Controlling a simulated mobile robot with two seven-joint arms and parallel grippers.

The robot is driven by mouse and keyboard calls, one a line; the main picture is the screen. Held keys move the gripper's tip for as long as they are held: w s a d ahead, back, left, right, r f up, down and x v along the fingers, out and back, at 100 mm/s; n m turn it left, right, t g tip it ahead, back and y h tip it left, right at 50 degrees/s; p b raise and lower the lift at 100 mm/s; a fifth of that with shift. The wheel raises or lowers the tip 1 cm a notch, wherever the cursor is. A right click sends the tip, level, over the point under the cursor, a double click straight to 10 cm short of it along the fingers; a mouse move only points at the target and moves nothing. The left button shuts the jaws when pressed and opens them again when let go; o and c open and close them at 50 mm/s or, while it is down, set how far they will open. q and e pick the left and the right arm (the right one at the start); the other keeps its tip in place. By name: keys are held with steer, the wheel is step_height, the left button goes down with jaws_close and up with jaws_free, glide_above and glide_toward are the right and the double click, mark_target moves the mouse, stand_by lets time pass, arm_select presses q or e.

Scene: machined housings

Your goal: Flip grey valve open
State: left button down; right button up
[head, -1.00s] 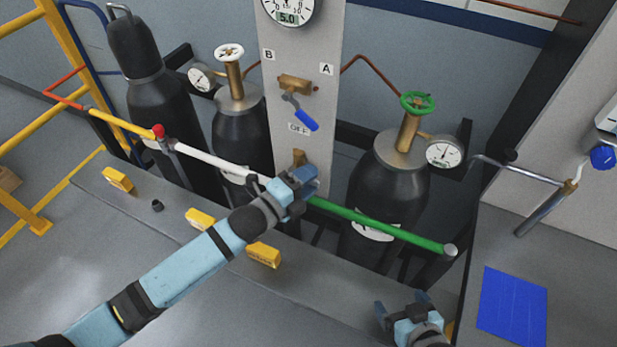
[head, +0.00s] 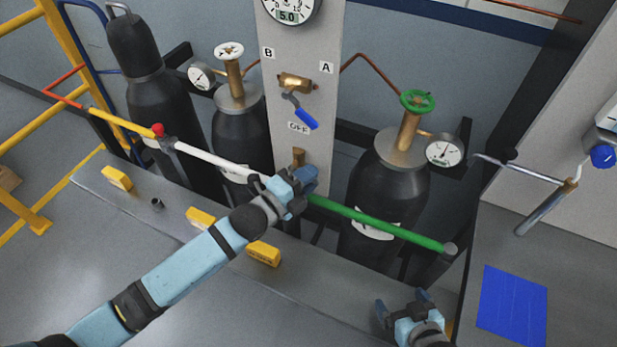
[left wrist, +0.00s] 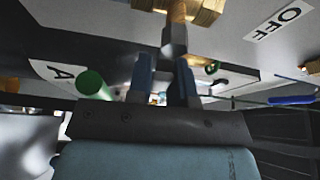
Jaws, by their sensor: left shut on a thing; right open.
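A lower brass valve (head: 299,157) sits on the light grey panel, beneath the OFF label; my left gripper hides its handle in the head view. In the left wrist view its brass body (left wrist: 182,10) is at the top, with a grey lever (left wrist: 174,38) reaching down toward the fingers. My left gripper (head: 304,178) is shut on this grey lever, which also shows at the gripper's fingers (left wrist: 164,82) in the left wrist view. An upper brass valve (head: 294,83) has a blue lever (head: 306,119) slanting down to the right. My right gripper (head: 402,301) is open and empty.
A white and green bar (head: 375,222) crosses in front of the panel and dark gas cylinders (head: 390,190). Yellow blocks (head: 263,253) sit on the grey ledge. A gauge (head: 288,10) tops the panel. A blue mat (head: 512,308) lies at right.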

arm_select(q)
steer(key=n, duration=0.1)
steer(key=r+n+t, duration=0.1)
steer(key=n, duration=0.2)
steer(key=shift+a+r+h, duration=0.2)
steer(key=shift+r+h, duration=0.05)
steer(key=shift+h, duration=0.05)
arm_select(e)
steer(key=shift+f, duration=0.4)
arm_select(q)
steer(key=shift+w+a+r+n+t+b, duration=0.1)
steer(key=shift+r+n+t+b, duration=0.1)
steer(key=shift+n+t, duration=0.3)
steer(key=shift+w+a+r+n+t+b, duration=0.15)
steer(key=shift+n+t, duration=0.15)
steer(key=shift+n, duration=0.4)
steer(key=shift+s, duration=0.1)
steer(key=c, duration=1)
jaws_free()
steer(key=shift+s, duration=0.1)
steer(key=p+v, duration=0.2)
steer(key=v, duration=1.1)
steer(key=shift+s+a, duration=0.25)
arm_select(e)
step_height(320, 180, up, 2)
steer(key=shift+r, duration=0.1)
